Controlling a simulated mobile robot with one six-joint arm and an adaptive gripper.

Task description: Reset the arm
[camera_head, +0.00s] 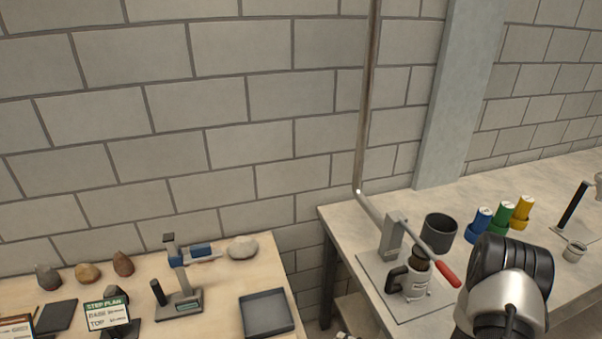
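My arm shows at the lower right of the head camera view as a black and silver link (505,285) in front of the right table (345,225). My gripper is not visible, so its fingers and anything in them are hidden from me. No other object named by the task is in view.
The right table holds a red-handled lever press (393,236) with a dark-handled container, a dark cup (440,230), and blue (478,225), green (500,218) and yellow (523,211) bottles. The left table (222,285) holds rocks, a tray (267,313) and a sign (107,314). A gap separates the tables.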

